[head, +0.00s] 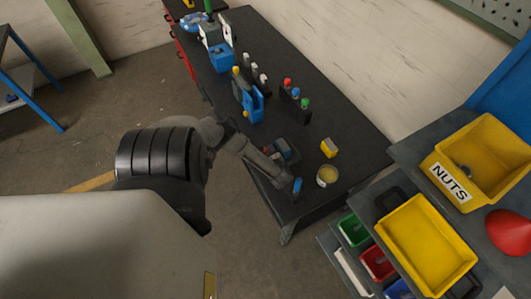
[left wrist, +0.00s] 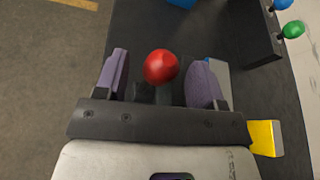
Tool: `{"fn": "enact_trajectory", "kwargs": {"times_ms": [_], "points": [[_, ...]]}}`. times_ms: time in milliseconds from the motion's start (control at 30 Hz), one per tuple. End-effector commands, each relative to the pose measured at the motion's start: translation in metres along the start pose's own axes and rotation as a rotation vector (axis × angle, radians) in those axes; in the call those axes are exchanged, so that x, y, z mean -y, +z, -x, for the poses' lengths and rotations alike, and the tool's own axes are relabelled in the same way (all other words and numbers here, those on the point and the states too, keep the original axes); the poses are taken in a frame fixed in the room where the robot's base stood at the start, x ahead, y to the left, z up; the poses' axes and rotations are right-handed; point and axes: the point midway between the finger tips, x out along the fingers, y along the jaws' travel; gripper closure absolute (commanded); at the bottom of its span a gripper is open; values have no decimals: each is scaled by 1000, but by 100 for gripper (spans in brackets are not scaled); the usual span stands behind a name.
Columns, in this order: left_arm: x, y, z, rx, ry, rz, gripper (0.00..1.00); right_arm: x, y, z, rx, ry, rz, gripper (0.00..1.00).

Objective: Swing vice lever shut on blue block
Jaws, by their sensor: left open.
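In the left wrist view a round red knob (left wrist: 160,67) sits between the purple fingers of my left gripper (left wrist: 159,60). The fingers are open on either side, with a gap to the knob. Dark parts show beneath the knob; the rest of the lever and the vice are mostly hidden by the gripper. In the head view my left arm reaches over the near end of the bench (head: 345,115). A dark and blue object (head: 286,151) shows beside my wrist; I cannot tell if it is the vice or the blue block. My right gripper is out of view.
A yellow block (head: 328,147) and a round yellow-topped cup (head: 327,176) stand right of my wrist. A rack of coloured knobs (head: 295,97) and blue fixtures (head: 252,104) stand farther up the bench. Yellow bins (head: 428,245) stand at right.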

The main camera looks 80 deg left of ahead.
Motion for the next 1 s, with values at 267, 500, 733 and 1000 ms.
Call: {"fn": "enact_trajectory", "kwargs": {"times_ms": [267, 500, 733, 1000], "points": [[0, -2, 41, -6, -1, 0, 37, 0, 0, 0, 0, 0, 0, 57], [0, -2, 89, -4, -1, 1, 37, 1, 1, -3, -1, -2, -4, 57], [0, 4, 123, -2, 1, 0, 37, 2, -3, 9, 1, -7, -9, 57], [0, 1, 136, 1, 0, 1, 37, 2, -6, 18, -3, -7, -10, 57]]}}
